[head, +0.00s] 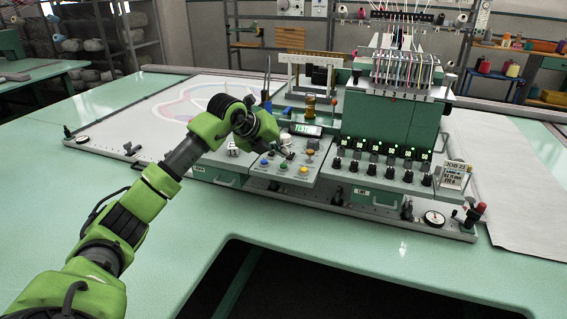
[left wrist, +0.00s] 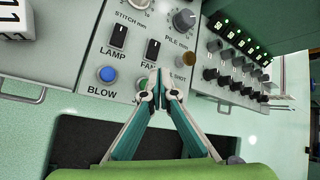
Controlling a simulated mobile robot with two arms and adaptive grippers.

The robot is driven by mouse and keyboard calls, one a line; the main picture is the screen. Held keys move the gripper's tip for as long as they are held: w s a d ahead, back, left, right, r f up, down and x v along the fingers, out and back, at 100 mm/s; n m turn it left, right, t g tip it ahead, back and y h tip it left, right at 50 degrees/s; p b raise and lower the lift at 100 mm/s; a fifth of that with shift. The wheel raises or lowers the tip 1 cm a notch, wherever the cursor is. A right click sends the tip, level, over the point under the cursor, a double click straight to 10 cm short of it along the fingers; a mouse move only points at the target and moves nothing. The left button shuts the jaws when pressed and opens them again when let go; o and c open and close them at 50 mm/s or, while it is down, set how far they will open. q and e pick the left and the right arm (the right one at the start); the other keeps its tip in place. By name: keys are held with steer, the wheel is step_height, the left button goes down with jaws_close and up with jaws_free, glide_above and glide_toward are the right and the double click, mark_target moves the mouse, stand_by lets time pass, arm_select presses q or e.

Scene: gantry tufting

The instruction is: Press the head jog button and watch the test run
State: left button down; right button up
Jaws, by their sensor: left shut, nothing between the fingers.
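My left gripper (head: 287,154) reaches over the control panel (head: 232,160) in the head view. In the left wrist view its fingers (left wrist: 158,78) are shut and empty, tips together in front of the panel, partly covering a green button (left wrist: 152,49). A blue button (left wrist: 107,74) labelled BLOW is left of the tips, and a brass-coloured knob (left wrist: 186,60) is to their right. No label reading head jog is legible; contact with the panel cannot be told. The tufting head (head: 392,118) stands behind the panel to the right. A small display (head: 306,130) reads TEST. My right gripper is not in view.
A row of black knobs under green lights (head: 372,145) lies right of the panel. White fabric (head: 165,100) with a coloured outline lies left. The green tabletop (head: 180,240) in front is clear.

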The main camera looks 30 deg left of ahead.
mark_target(281, 165)
arm_select(q)
steer(key=shift+r+p, duration=1.2)
steer(key=shift+r, duration=0.8)
steer(key=shift+f, duration=0.1)
